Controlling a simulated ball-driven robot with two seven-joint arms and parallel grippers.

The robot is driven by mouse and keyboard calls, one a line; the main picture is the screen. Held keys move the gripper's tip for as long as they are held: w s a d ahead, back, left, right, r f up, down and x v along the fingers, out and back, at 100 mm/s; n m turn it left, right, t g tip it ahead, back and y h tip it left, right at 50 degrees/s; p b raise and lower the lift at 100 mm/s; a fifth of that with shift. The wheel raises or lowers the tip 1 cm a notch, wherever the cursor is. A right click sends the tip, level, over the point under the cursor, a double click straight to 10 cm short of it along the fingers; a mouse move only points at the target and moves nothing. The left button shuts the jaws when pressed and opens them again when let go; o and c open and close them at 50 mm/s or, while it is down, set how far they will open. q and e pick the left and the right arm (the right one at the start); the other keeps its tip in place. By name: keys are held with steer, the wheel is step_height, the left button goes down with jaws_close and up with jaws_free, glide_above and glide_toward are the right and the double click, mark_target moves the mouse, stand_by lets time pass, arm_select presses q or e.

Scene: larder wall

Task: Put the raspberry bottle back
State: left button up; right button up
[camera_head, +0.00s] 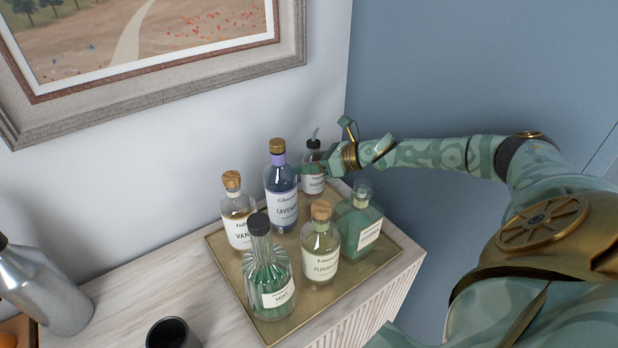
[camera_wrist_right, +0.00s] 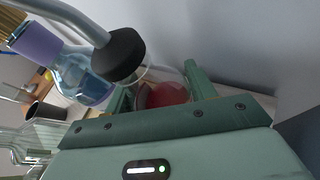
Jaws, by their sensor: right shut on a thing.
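The raspberry bottle (camera_head: 314,184) is at the back corner of the brass tray (camera_head: 229,272), upright or nearly so. It has a black cap with a metal pour spout and a pale label too small to read surely. Its reddish contents (camera_wrist_right: 166,95) show between the fingers in the right wrist view. My right gripper (camera_head: 316,167) is shut on its upper part, coming from the right. I cannot tell whether its base, partly hidden by the lavender bottle (camera_head: 283,208), touches the tray. My left gripper is not in view.
The tray also holds a vanilla bottle (camera_head: 238,233), a ribbed mint bottle (camera_head: 271,278), a corked elderflower bottle (camera_head: 320,260) and a square green bottle (camera_head: 359,232). A silver flask (camera_head: 42,290) and dark cup (camera_head: 172,334) stand left. Walls rise behind and right.

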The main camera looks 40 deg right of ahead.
mark_target(309, 176)
steer(key=shift+f+b, duration=0.4)
steer(key=shift+f, duration=1.8)
steer(key=shift+f, duration=0.15)
steer(key=o, duration=1.4)
steer(key=shift+r, duration=0.2)
steer(key=p+v, duration=0.2)
steer(key=v, duration=0.5)
steer(key=shift+s+p, duration=0.25)
steer(key=shift+p, duration=0.05)
